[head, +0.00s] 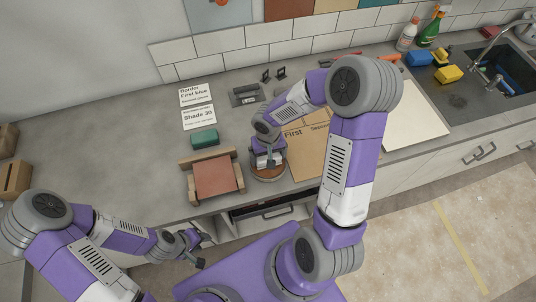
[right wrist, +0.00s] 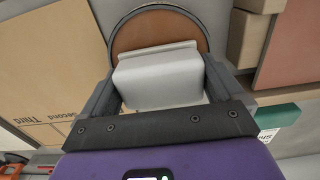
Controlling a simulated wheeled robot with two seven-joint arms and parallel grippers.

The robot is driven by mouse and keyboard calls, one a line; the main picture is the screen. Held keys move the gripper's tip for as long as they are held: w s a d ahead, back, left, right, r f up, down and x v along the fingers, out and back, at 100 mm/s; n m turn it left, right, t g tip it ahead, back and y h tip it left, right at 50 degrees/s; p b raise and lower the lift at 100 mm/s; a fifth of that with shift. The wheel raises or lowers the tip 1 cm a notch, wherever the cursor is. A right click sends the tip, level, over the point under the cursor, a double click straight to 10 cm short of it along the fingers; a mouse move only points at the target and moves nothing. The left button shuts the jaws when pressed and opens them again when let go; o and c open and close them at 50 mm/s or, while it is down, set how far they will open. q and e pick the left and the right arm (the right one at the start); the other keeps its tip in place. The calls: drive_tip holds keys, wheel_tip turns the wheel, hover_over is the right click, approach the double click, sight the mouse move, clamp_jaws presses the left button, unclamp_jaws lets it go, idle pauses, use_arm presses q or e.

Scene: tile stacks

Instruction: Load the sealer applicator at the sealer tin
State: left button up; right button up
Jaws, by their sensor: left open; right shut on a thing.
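The sealer tin (head: 269,177) is a round, shallow tin with brown-orange contents, on the counter right of the tile rack. Its rim and brown inside (right wrist: 157,24) show at the top of the right wrist view. My right gripper (right wrist: 157,75) is shut on a pale grey block, the sealer applicator (right wrist: 160,77). In the head view the right gripper (head: 267,160) points down over the tin. I cannot tell whether the applicator touches the sealer. My left gripper (head: 203,250) is open and empty, low in front of the counter's edge.
A terracotta tile (head: 215,176) lies in a wooden rack left of the tin. A green block (head: 205,138), two printed cards (head: 196,95) and a trowel (head: 247,95) lie behind. A cardboard sheet (head: 306,162) lies to the right, partly behind my right arm.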

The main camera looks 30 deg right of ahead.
drive_tip(key=shift+f+b, duration=0.5)
drive_tip(key=shift+b, duration=0.05)
idle(0.7)
drive_tip(key=shift+s+f+b, duration=0.1)
drive_tip(key=shift+b, duration=0.2)
idle(1.4)
drive_tip(key=shift+r+p, duration=2.5)
drive_tip(key=shift+r, duration=1.1)
